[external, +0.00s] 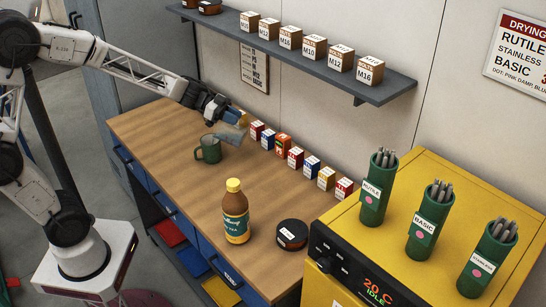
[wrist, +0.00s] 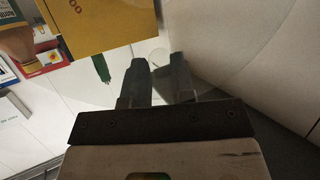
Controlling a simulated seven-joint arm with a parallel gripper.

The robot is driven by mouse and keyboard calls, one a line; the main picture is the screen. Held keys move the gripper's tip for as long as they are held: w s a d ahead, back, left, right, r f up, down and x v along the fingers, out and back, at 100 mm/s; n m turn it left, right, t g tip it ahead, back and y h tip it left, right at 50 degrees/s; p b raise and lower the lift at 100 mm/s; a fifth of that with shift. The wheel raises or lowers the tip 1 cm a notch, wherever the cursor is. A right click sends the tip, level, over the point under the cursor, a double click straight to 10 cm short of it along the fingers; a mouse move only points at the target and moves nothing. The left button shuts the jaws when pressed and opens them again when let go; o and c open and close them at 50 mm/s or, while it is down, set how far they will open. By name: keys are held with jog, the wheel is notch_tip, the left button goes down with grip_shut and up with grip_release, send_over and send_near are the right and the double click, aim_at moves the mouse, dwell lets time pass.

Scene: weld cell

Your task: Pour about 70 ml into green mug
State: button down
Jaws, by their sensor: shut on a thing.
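The green mug (external: 208,150) stands upright on the wooden bench in the external view, towards its far left part. My gripper (external: 238,118) is above and to the right of the mug, shut on a greyish see-through vessel (external: 230,136). The vessel is tilted, with its lower left end close above the mug's rim. I cannot make out any liquid stream or the level in the mug. In the wrist view the fingers (wrist: 158,82) show with a faint clear round shape around them; the mug cannot be made out there.
Several small coloured boxes (external: 296,157) line the wall side of the bench (external: 180,195), close right of the vessel. A brown bottle with a yellow cap (external: 236,212) and a black round tin (external: 292,235) stand nearer. A yellow oven (external: 400,270) bears green rod holders. A shelf (external: 330,70) runs above.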

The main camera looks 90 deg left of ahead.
aim_at(241, 120)
jog(key=shift+s+r, duration=0.1)
dwell(0.3)
jog(key=shift+w+d+f+g, duration=0.2)
jog(key=shift+w+f+g, duration=0.4)
jog(key=shift+w, duration=0.2)
jog(key=shift+w+d+f+g+y, duration=0.15)
jog(key=shift+w+g+y, duration=0.35)
jog(key=shift+g, duration=0.5)
jog(key=shift+w, duration=0.1)
jog(key=shift+w+f, duration=0.1)
jog(key=shift+f, duration=0.1)
jog(key=shift+w+d+f+g, duration=0.1)
jog(key=shift+w+f+g, duration=0.25)
jog(key=shift+f+g, duration=0.2)
jog(key=shift+w+d+f+g, duration=0.1)
jog(key=shift+w+f+g, duration=0.2)
jog(key=shift+f+g, duration=0.2)
jog(key=shift+w+f+g+y, duration=0.15)
jog(key=shift+g+y, duration=0.1)
jog(key=shift+y, duration=0.05)
